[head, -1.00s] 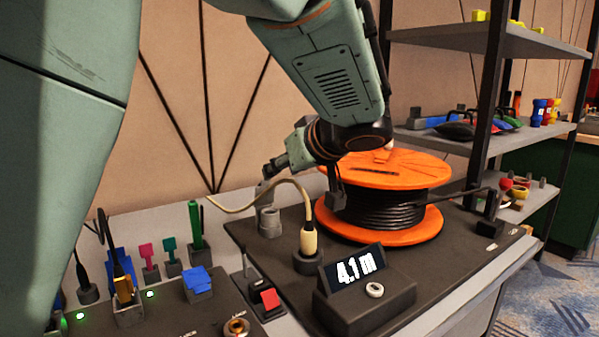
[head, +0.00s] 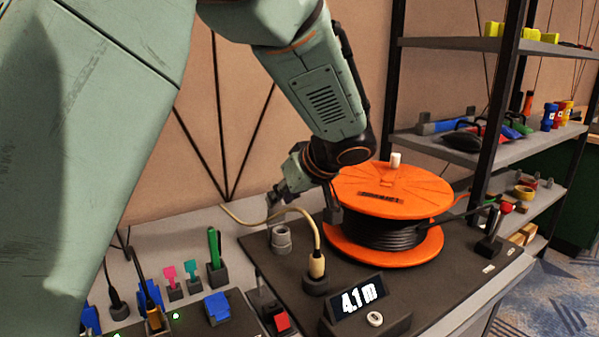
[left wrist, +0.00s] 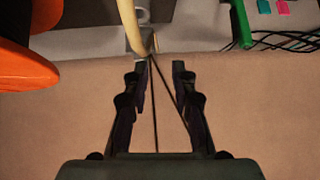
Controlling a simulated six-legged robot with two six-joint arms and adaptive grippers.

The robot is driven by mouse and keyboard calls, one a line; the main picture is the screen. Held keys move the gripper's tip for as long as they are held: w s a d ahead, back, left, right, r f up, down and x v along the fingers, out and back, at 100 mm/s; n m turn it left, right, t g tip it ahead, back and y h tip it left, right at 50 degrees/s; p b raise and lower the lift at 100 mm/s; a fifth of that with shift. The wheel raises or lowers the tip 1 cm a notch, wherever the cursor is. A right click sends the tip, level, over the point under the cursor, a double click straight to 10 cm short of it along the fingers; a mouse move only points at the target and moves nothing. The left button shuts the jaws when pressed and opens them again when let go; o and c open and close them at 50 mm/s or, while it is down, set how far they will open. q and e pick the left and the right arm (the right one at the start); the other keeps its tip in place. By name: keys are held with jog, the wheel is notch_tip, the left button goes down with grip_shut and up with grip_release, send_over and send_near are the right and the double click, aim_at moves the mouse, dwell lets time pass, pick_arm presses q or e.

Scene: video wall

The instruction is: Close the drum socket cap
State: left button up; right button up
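The cable drum (head: 385,240) has orange flanges and black cable wound between them. A small dark patch (head: 380,198) lies on its top flange; I cannot tell whether this is the socket cap. A white knob (head: 395,160) stands on top. My left gripper (head: 277,200) is left of the drum, above a grey round fitting (head: 281,238). In the left wrist view its fingers (left wrist: 157,68) are apart with nothing clearly held between them. The drum's orange edge (left wrist: 25,70) is at the left there. My right gripper is not in view.
A cream plug (head: 317,265) with a curved cable stands in front of the gripper. A display (head: 358,296) reading 4.1 m is in front of the drum. Coloured tools, including a green one (head: 214,246), stand at the left. Shelves (head: 455,145) are at the right.

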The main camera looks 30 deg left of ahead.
pick_arm(q)
jog(key=s+d+n+g+h+p, duration=0.35)
jog(key=h+p, duration=0.25)
jog(key=p, duration=0.7)
notch_tip(320, 180, up, 3)
jog(key=n+t+h+p, duration=0.3)
jog(key=n+t+p, duration=0.3)
jog(key=n+p, duration=0.9)
send_over(275, 210)
jog(key=s+p, duration=0.2)
jog(key=s, duration=0.2)
jog(key=m, duration=0.2)
jog(key=shift+g, duration=0.25)
jog(key=b+x, duration=0.2)
jog(key=x, duration=0.4)
jog(key=shift+w+d+b, duration=0.1)
jog(key=shift+w+b, duration=0.1)
jog(key=shift+b, duration=0.15)
jog(key=shift+w+f, duration=0.3)
jog(key=shift+f, duration=0.15)
jog(key=shift+c, duration=0.4)
